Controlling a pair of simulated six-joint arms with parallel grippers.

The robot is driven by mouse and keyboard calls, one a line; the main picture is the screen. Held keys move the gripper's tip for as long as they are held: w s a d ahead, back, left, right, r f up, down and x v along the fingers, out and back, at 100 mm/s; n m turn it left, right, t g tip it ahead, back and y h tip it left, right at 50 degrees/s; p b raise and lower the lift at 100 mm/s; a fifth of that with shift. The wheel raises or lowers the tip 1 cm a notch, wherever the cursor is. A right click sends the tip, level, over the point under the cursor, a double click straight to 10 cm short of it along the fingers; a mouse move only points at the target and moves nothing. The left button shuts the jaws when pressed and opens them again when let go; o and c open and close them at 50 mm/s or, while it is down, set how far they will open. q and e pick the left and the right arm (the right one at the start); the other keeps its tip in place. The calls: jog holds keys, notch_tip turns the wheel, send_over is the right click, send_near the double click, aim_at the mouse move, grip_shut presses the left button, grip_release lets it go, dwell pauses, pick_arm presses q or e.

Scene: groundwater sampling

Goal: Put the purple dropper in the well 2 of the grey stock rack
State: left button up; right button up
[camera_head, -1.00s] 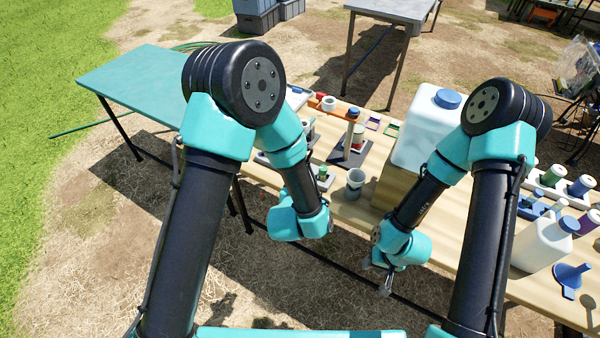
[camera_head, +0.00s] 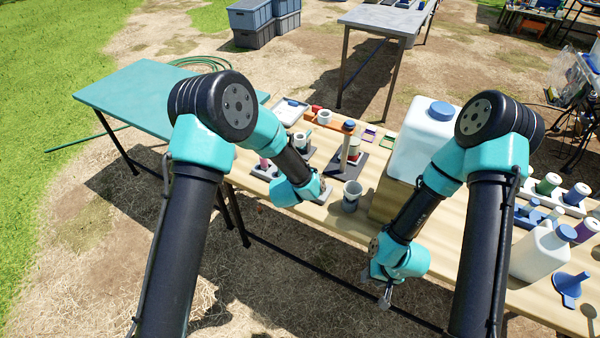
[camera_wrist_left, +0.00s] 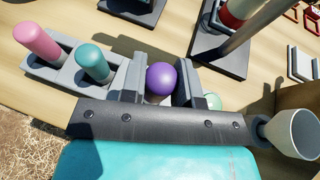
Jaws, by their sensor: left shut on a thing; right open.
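My left gripper (camera_head: 322,190) is low over the table's front edge. In the left wrist view it is shut on the purple dropper (camera_wrist_left: 161,78), whose round bulb shows between the two fingers. The dropper's lower part is hidden. The grey stock rack (camera_wrist_left: 50,72) lies left of the fingers in that view, with a pink dropper (camera_wrist_left: 38,40) and a teal dropper (camera_wrist_left: 94,62) standing in it. I cannot tell whether the purple dropper is inside a well or above one. My right gripper (camera_head: 385,298) is open and empty, in front of the table.
A pale green bulb (camera_wrist_left: 212,101) is close right of the fingers. A grey cup (camera_head: 351,196) stands to the right. A post stand (camera_head: 347,150) rises behind. A large white jug (camera_head: 420,140) stands on a wooden block. A tray (camera_head: 290,112) is farther back.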

pick_arm(q)
jog(key=shift+w, duration=0.15)
jog(key=shift+w, duration=0.25)
jog(key=shift+w+f, duration=0.15)
jog(key=shift+f, duration=1.6)
jog(key=shift+f, duration=0.2)
jog(key=o, duration=0.9)
jog(key=shift+r, duration=0.15)
